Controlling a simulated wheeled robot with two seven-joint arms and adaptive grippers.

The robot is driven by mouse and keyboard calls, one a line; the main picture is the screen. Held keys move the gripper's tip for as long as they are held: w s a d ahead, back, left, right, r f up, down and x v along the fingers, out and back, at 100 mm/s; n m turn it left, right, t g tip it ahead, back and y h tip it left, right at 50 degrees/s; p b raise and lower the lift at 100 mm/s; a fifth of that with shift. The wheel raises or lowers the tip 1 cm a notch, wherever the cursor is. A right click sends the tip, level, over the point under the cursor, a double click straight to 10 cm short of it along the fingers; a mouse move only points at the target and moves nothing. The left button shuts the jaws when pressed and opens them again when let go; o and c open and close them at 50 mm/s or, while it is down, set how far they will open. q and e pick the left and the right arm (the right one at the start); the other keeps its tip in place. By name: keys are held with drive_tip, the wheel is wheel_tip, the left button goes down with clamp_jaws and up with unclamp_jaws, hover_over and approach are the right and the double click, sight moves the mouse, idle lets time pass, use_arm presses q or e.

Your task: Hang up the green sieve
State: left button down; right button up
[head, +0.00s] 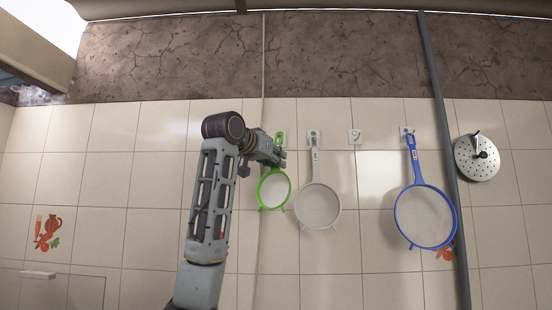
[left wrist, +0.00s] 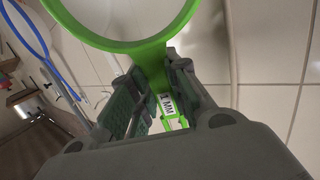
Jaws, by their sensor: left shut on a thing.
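The green sieve (head: 261,191) is upright against the tiled wall, bowl down and handle up; its rim also shows at the top of the left wrist view (left wrist: 145,46). My left gripper (head: 279,158) is shut on its handle just above the bowl. In the left wrist view the handle, with a white label, passes between the two fingers (left wrist: 155,95). The handle's top end lies at a small wall hook (head: 281,133); I cannot tell whether it hangs on it. My right gripper is not in view.
A white sieve (head: 317,207) hangs close to the right of the green one. An empty hook (head: 354,136) follows, then a hanging blue sieve (head: 424,217), a grey pole (head: 441,110) and a round perforated metal utensil (head: 476,160).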

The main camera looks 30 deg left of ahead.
use_arm(q)
drive_tip(key=shift+w+a+f+p, duration=0.3)
drive_tip(key=shift+w+a, duration=0.2)
drive_tip(key=shift+w, duration=0.3)
drive_tip(key=shift+w+a+f+p, duration=0.2)
drive_tip(key=shift+w+a, duration=0.25)
drive_tip(key=shift+w, duration=0.3)
drive_tip(key=shift+f, duration=0.1)
drive_tip(key=c, duration=1.3)
unclamp_jaws()
drive_tip(key=shift+s, duration=0.15)
drive_tip(key=s+r, duration=0.1)
drive_tip(key=s, duration=1)
drive_tip(key=shift+s+d+r, duration=0.15)
drive_tip(key=shift+s+r, duration=0.15)
drive_tip(key=shift+r, duration=0.05)
